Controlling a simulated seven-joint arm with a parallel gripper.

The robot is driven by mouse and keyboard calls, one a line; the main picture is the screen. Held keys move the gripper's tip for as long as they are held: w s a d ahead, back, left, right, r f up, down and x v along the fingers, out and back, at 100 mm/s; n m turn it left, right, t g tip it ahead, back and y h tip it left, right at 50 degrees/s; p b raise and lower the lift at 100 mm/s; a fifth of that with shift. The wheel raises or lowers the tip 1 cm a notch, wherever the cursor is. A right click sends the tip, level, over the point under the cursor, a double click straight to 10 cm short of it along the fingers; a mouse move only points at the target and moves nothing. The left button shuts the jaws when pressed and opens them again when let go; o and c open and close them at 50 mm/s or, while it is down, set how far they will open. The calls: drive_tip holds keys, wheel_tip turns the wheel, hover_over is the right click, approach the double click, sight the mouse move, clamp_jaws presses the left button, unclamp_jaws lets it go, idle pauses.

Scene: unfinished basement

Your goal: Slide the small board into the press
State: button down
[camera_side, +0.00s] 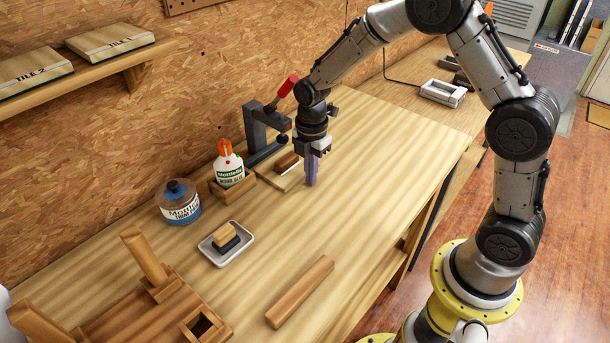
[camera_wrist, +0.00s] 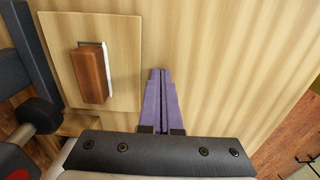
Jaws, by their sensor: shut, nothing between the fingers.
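The small board (camera_side: 271,179) is a pale, thin square lying flat on the bench, beside the foot of the press. A brown block with a white strip along one edge rests on it; the board also shows in the wrist view (camera_wrist: 125,77). The press (camera_side: 256,128) is a dark blue-grey clamp with a raised red handle; part of it shows at the left of the wrist view (camera_wrist: 35,68). My gripper (camera_side: 311,183) has purple fingers, shut and empty, pointing down just right of the board. In the wrist view my gripper (camera_wrist: 159,72) shows a small gap from the board's right edge.
A small tray (camera_side: 220,260) with a block, a wooden bar (camera_side: 300,292) and a wooden stand (camera_side: 140,310) are nearer. Bench right of my gripper is clear.

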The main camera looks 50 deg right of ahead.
drive_tip(key=shift+w, duration=0.1)
drive_tip(key=shift+w, duration=0.35)
